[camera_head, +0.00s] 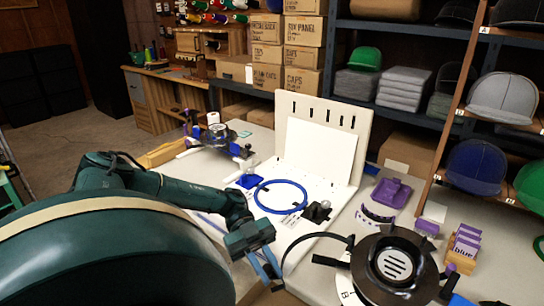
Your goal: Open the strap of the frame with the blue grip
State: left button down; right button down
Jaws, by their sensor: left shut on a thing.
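A round black cap frame (395,268) with a pale slotted disc in its middle stands at the lower right. A blue piece (460,299) shows at its lower right, by the picture's bottom edge. A thin dark strap (302,245) arcs out from its left side, away from the round body. My left gripper (274,276) is at the strap's lower left end with its fingers shut on it; the exact contact is small and partly hidden. Another dark frame (214,134) with blue parts stands at the back left. My right gripper is not in view.
A white board stand (322,115) with a blue hoop (280,197) stands mid-table, just beyond my left gripper. Purple parts (390,193) and a wooden block with purple cards (463,248) lie right. Cap shelves (480,90) rise behind.

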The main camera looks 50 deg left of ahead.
pick_arm(q)
jog(key=c, duration=1.3)
grip_release()
jog(key=shift+c, duration=0.2)
